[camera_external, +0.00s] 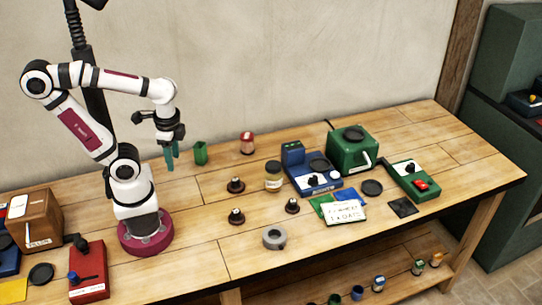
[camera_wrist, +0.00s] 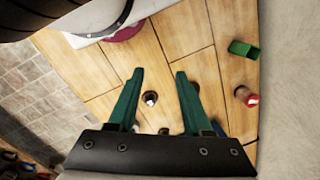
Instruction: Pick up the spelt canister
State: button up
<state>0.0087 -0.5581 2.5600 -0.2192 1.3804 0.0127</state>
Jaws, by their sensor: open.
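My gripper (camera_external: 171,158) hangs above the left part of the bench, its green fingers pointing down. It is open and empty, and its spread fingers also show in the wrist view (camera_wrist: 160,76). No label reading spelt is legible. A jar with a dark lid and pale label (camera_external: 273,177) stands upright mid-bench, right of my gripper. A small red-topped canister (camera_external: 247,143) stands farther back; it also shows at the right of the wrist view (camera_wrist: 247,97). I cannot tell which one is the spelt canister. Several small canisters (camera_external: 379,283) stand on the lower shelf.
A green open box (camera_external: 201,153) stands just right of my gripper. Dark knobbed pieces (camera_external: 236,185), a grey ring (camera_external: 274,238), a blue scale (camera_external: 311,172) and a green machine (camera_external: 352,152) occupy the bench. A red box (camera_external: 88,272) stands at front left.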

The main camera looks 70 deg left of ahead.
aim_at(248, 136)
dwell(0.3)
jog(key=o, duration=0.8)
jog(key=w+d+f+n+g+h, duration=0.1)
jog(key=w+d+n+h, duration=0.15)
jog(key=w+n, duration=0.2)
jog(key=w+d+f+n+h, duration=0.1)
jog(key=w+n+h, duration=0.3)
jog(key=n, duration=0.2)
jog(key=w+a+f+n+t+h, duration=0.2)
jog(key=w+a+n+t, duration=0.15)
jog(key=w+n, duration=0.3)
jog(key=w+a+f+n+t+h, duration=0.2)
jog(key=w+a+n+t, duration=0.1)
jog(key=w+a+n, duration=0.3)
jog(key=w+a+f+n+t+y, duration=0.1)
jog(key=a+f+n+t, duration=0.1)
jog(key=a+n, duration=0.3)
jog(key=w+a+f+n+t+y, duration=0.1)
jog(key=a+f+n+t+y, duration=0.1)
jog(key=a, duration=0.6)
jog(key=w+a+f+n+t+y, duration=0.2)
jog(key=a+f+n+t, duration=0.2)
jog(key=a+n, duration=0.3)
jog(key=shift+w+f+n, duration=0.1)
jog(key=shift+f+n, duration=0.7)
jog(key=shift+n, duration=0.1)
jog(key=x, duration=0.7)
jog(key=shift+w+a+f, duration=0.15)
jog(key=shift+a+f, duration=0.2)
